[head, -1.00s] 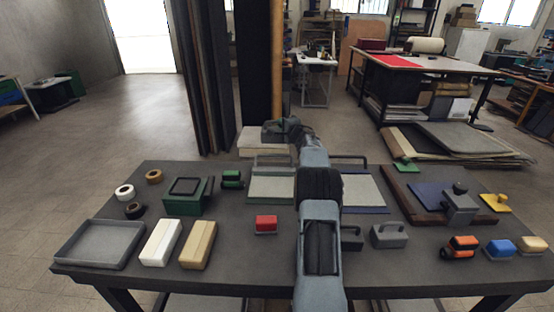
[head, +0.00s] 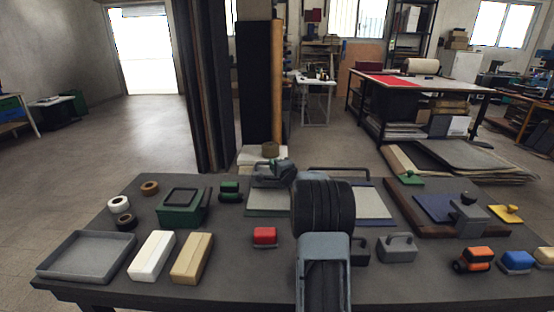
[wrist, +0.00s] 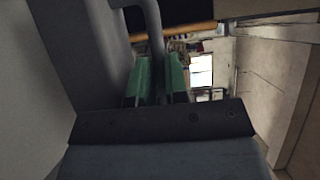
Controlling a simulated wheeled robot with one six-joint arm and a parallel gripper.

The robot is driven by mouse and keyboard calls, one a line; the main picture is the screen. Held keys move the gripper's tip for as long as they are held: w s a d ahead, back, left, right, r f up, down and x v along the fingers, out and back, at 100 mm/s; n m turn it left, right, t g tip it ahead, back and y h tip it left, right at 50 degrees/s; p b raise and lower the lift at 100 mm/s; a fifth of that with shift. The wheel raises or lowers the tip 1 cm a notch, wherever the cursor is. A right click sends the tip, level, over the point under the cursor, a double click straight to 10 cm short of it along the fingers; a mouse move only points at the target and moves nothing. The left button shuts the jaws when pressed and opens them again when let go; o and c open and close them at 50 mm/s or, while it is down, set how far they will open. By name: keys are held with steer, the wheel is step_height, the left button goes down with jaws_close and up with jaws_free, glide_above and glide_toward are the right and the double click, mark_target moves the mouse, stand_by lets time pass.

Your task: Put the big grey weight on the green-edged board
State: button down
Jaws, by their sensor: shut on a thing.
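The big grey weight (wrist: 88,60) fills the upper left of the wrist view. Its bent grey handle passes between the green fingers of my gripper (wrist: 158,78), which is shut on it. In the head view, my gripper (head: 274,172) is over the far edge of the left board, which I take as the green-edged board (head: 266,200). My arm hides that board's right side. The weight is hard to tell from my wrist in the head view, and I cannot tell whether it touches the board.
A second pale board (head: 370,203) lies to the right, partly behind my arm. A smaller grey weight (head: 397,247), a red block (head: 265,236) and a green box (head: 183,207) stand nearby.

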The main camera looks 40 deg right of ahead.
steer(key=shift+s+a+f+b, duration=0.15)
steer(key=shift+s+a+f, duration=0.05)
steer(key=shift+f, duration=0.45)
steer(key=shift+s+a+f+b, duration=0.15)
steer(key=shift+a+f+b, duration=0.1)
steer(key=shift+f, duration=0.4)
steer(key=shift+s+a+f+b, duration=0.1)
steer(key=shift+s+a+f, duration=0.1)
steer(key=shift+f, duration=0.55)
steer(key=c, duration=1.5)
jaws_free()
steer(key=shift+s+f, duration=0.1)
steer(key=shift+f, duration=0.4)
steer(key=o, duration=0.4)
steer(key=shift+r, duration=0.15)
steer(key=s, duration=0.4)
steer(key=s+a, duration=0.1)
steer(key=s, duration=0.7)
steer(key=shift+a, duration=0.3)
steer(key=shift+w, duration=0.1)
